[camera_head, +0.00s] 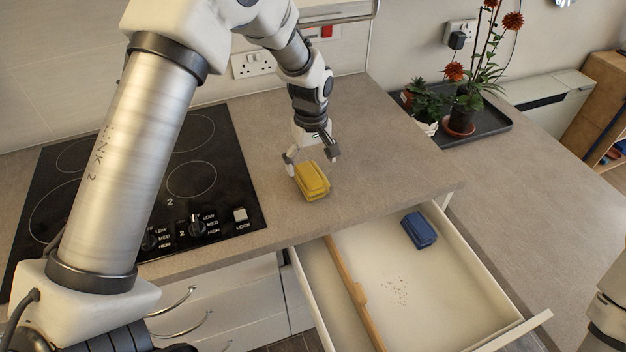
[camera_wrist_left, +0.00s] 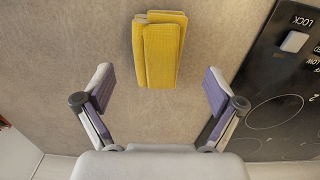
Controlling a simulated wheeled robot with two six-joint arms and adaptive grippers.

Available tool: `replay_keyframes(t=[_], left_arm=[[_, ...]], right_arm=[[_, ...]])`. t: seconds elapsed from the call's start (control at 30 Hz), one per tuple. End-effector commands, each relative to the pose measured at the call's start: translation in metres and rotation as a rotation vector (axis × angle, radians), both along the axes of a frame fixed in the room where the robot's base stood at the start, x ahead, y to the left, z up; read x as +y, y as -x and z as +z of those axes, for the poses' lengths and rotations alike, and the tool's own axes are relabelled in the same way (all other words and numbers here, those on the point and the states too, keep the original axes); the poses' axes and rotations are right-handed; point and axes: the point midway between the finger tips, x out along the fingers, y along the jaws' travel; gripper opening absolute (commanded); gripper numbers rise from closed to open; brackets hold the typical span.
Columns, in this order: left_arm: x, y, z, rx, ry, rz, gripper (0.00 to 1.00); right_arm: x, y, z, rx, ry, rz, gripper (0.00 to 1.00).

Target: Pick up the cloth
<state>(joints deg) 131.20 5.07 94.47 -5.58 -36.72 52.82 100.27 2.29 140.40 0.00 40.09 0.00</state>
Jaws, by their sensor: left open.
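A folded yellow cloth (camera_head: 312,181) lies on the counter to the right of the hob. It also shows in the left wrist view (camera_wrist_left: 160,52), ahead of the fingertips and between their lines. My left gripper (camera_head: 313,157) is open and empty, just behind the cloth in the head view; the fingers (camera_wrist_left: 160,85) are spread wider than the cloth. A folded blue cloth (camera_head: 419,230) lies inside the open drawer. My right gripper does not show; only part of an arm is at the right edge.
The black hob (camera_head: 190,178) with knobs lies left of the yellow cloth. The open drawer (camera_head: 455,285) below holds a wooden divider (camera_head: 350,290) and crumbs (camera_head: 397,290). A dark tray (camera_head: 480,125) with potted plants stands at the back right. The counter right of the cloth is clear.

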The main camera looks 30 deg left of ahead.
Motion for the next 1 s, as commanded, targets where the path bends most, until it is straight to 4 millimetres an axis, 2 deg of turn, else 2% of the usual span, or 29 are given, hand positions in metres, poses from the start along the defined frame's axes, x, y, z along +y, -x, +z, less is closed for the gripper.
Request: replay_keyframes(t=[0.2,0.3,0.53,0.57,0.7,0.73,1.0], left_arm=[[-0.002,0.001,-0.032,0.006,-0.001,-0.001,0.94],[-0.002,0.0,-0.048,0.002,0.0,-0.001,0.94],[-0.002,0.0,-0.054,0.0,0.0,0.0,0.94],[-0.002,0.0,-0.054,0.0,0.0,0.0,0.87],[-0.002,0.0,-0.054,0.0,0.0,0.0,0.37],[-0.002,0.0,-0.054,0.0,0.0,0.0,0.3],[-0.002,0.0,-0.054,0.0,0.0,0.0,0.29]], right_arm=[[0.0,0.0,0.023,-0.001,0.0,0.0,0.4],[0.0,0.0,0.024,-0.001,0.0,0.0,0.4],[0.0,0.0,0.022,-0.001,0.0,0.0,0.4],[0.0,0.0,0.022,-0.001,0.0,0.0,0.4],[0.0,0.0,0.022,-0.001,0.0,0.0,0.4],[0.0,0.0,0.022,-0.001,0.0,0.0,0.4],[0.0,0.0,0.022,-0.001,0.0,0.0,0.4]])
